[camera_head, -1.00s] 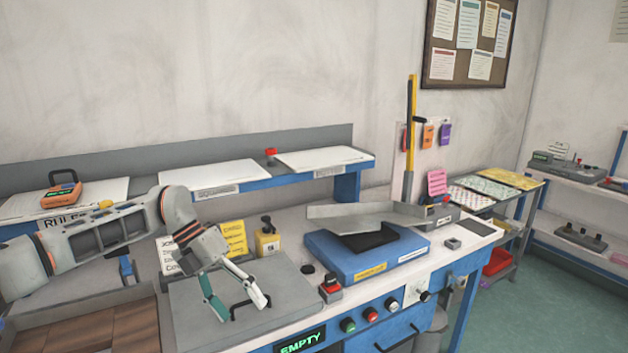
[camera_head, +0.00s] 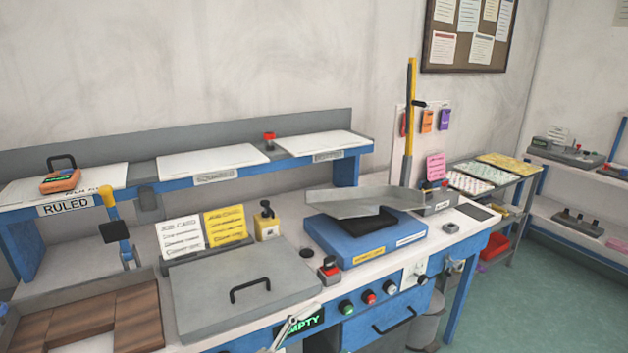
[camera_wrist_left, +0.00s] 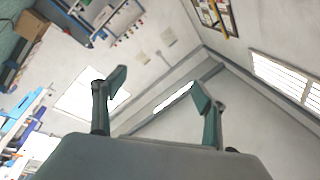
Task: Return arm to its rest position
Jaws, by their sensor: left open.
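My left gripper (camera_wrist_left: 160,88) shows in the left wrist view. Its two green-and-grey fingers are spread wide with nothing between them, and wall and ceiling lie beyond. In the head view my left arm no longer covers the bench. A small grey part at the bottom edge looks like mine, but I cannot tell which part. The grey lid (camera_head: 215,295) with a black handle (camera_head: 250,288) lies flat on the bench, clear of any gripper. My right gripper is not in view.
A blue press-like unit (camera_head: 365,258) with a grey tray stands right of the lid. A raised shelf (camera_head: 300,150) runs behind. Brown panels (camera_head: 95,322) lie at left.

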